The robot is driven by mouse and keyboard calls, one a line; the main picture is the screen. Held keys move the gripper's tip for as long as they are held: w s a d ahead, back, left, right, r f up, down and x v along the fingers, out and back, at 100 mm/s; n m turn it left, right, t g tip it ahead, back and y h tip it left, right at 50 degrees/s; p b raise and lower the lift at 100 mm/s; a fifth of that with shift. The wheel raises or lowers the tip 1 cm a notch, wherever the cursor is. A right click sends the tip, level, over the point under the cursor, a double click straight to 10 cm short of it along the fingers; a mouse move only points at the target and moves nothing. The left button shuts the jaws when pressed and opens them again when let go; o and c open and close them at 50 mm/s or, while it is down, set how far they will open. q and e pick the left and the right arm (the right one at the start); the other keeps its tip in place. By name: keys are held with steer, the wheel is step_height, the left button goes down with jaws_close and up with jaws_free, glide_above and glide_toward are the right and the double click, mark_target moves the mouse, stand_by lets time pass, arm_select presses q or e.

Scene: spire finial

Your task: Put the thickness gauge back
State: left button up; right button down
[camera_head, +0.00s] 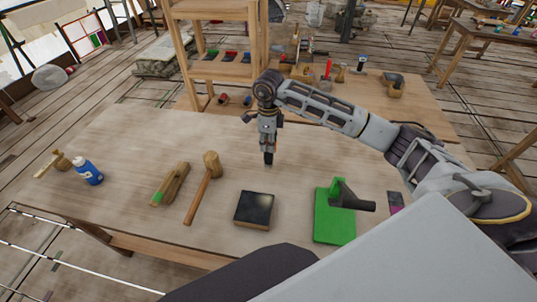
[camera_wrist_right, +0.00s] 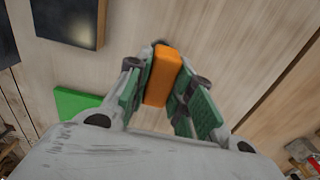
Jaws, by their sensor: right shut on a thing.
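My right gripper (camera_head: 268,150) points straight down over the middle of the near table. In the right wrist view its green-padded fingers (camera_wrist_right: 160,90) are shut on a small orange block-shaped thing (camera_wrist_right: 161,75), which I take to be the thickness gauge. The orange thing stands out between the fingertips with wooden tabletop behind it. In the head view it cannot be made out, and whether it touches the table cannot be told. My left gripper is not in view.
A wooden shelf (camera_head: 215,75) and a tool-covered table (camera_head: 420,118) stand behind.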

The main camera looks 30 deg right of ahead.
mark_target(269, 154)
steer(key=shift+f, duration=1.05)
steer(key=shift+f+p, duration=0.5)
steer(key=shift+f, duration=1.4)
steer(key=c, duration=1.3)
jaws_free()
steer(key=shift+o, duration=0.2)
